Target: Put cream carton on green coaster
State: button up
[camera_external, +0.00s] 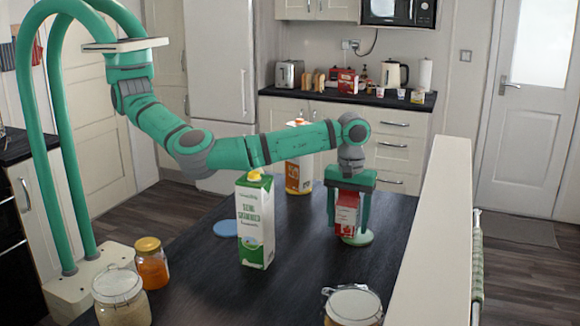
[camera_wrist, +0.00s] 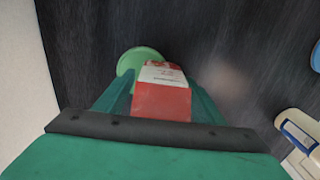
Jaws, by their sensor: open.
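The small red and white carton (camera_external: 346,211), which I take for the cream carton, stands upright between the fingers of my gripper (camera_external: 348,226). The green coaster (camera_external: 364,239) lies on the dark table under the gripper. The carton's foot overlaps the coaster in the outside view; I cannot tell if it rests fully on it. In the wrist view the carton (camera_wrist: 162,97) covers part of the coaster (camera_wrist: 132,61), whose visible part is to the left. My gripper (camera_wrist: 162,84) points down and is open, with a finger on each side of the carton.
A green and white milk carton (camera_external: 255,225) stands left of my gripper, with a juice carton (camera_external: 299,172) farther back. A blue coaster (camera_external: 226,228) lies at the left. Jars (camera_external: 152,266) stand at the front left and another (camera_external: 352,308) at the front. A low wall (camera_external: 437,230) borders the right.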

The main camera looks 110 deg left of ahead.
notch_tip(320, 180, up, 12)
jog(key=shift+r, duration=0.15)
dwell(0.3)
dwell(0.4)
